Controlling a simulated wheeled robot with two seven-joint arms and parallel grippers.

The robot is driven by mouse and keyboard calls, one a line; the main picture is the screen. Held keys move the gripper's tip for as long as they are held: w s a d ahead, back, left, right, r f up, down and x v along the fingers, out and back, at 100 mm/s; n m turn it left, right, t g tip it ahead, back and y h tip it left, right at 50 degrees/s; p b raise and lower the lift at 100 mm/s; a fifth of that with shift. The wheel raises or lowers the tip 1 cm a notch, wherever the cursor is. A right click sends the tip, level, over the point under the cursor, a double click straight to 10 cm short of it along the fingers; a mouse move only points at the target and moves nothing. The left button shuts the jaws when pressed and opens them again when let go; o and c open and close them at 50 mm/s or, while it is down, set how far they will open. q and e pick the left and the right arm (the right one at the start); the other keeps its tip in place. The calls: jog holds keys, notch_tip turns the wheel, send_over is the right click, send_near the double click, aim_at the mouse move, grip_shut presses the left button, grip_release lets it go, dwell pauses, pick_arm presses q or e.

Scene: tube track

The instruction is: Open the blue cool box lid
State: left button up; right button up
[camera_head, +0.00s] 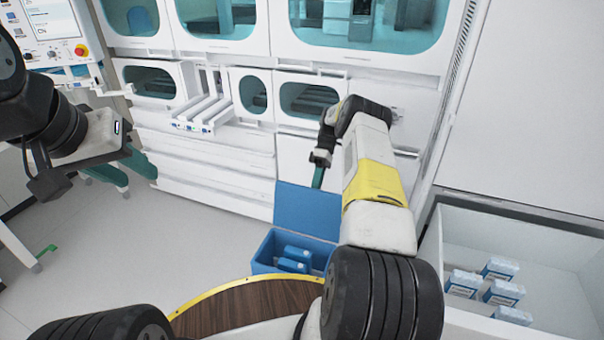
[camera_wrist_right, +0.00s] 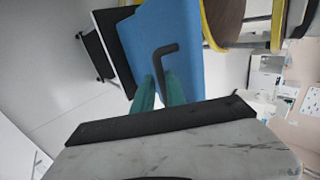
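In the right wrist view the lid (camera_wrist_right: 190,45) carries a black bent handle (camera_wrist_right: 166,50). My right gripper (camera_head: 318,178) is at the lid's upper edge; its green fingers (camera_wrist_right: 159,82) are close together with the handle's lower end between them.
A white cabinet wall with drawers (camera_head: 210,165) stands behind the box. A white bin (camera_head: 435,250) with several small cartons (camera_head: 502,291) is at right. A round wooden top with a yellow rim (camera_head: 240,305) is in front.

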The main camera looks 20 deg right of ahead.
jog(key=o, duration=0.3)
jog(key=shift+f, duration=0.15)
jog(key=shift+r, duration=0.2)
jog(key=r, duration=0.1)
jog(key=s+r, duration=0.1)
jog(key=r, duration=0.1)
jog(key=shift+a+r, duration=0.15)
jog(key=shift+r, duration=0.1)
jog(key=s+a, duration=0.2)
jog(key=s, duration=0.2)
jog(key=s+a+r, duration=0.1)
jog(key=s+a, duration=0.1)
jog(key=s, duration=0.3)
jog(key=s+a, duration=0.2)
jog(key=s, duration=0.2)
jog(key=shift+s+r, duration=0.15)
jog(key=shift+s, duration=0.25)
